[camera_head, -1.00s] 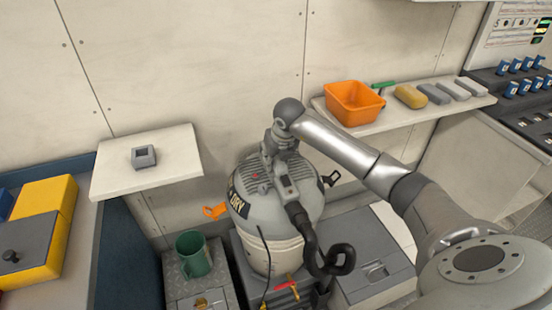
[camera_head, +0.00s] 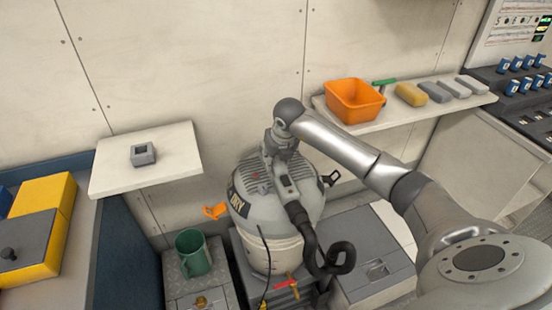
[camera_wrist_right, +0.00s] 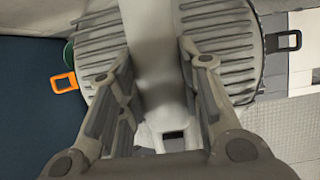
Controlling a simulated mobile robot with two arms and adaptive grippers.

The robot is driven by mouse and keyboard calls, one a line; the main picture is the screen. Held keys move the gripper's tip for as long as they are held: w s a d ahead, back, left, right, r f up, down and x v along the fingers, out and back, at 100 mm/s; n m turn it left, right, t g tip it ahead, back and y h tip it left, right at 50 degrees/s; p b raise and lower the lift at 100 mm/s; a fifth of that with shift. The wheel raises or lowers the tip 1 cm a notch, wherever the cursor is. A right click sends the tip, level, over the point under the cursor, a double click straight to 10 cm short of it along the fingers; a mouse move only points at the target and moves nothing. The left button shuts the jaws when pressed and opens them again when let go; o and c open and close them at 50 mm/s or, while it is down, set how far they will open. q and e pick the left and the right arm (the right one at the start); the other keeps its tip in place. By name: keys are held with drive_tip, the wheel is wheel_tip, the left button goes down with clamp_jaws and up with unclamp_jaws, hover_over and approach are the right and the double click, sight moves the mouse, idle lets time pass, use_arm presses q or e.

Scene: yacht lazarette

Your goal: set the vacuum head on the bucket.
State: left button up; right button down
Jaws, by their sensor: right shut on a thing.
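The vacuum head (camera_head: 312,183) is a grey dome with ribbed vents and dark lettering. It sits over the pale bucket (camera_head: 285,256), roughly upright and lined up with it; I cannot tell whether the rim is fully seated. My right gripper (camera_head: 281,152) is above the dome, shut on the head's top handle. The right wrist view shows the handle (camera_wrist_right: 153,60) between the two fingers. An orange latch (camera_head: 215,211) sticks out on the left and a black latch (camera_head: 331,178) on the right. My left gripper is not in view.
A black hose (camera_head: 328,262) hangs at the front. A green mug (camera_head: 194,254) stands at the left on a grey box. A white shelf (camera_head: 170,180) holds a small grey block. A right shelf (camera_head: 455,105) carries an orange bin (camera_head: 354,102) and several blocks.

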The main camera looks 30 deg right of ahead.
drive_tip(key=shift+w+f+b, duration=0.1)
drive_tip(key=shift+f+b, duration=0.2)
drive_tip(key=shift+b, duration=0.1)
idle(0.3)
drive_tip(key=c, duration=1.4)
unclamp_jaws()
drive_tip(key=o, duration=0.5)
drive_tip(key=shift+a, duration=0.1)
drive_tip(key=shift+c, duration=0.2)
drive_tip(key=shift+s+f, duration=0.25)
drive_tip(key=shift+f, duration=0.1)
drive_tip(key=v, duration=1.2)
drive_tip(key=shift+r, duration=0.2)
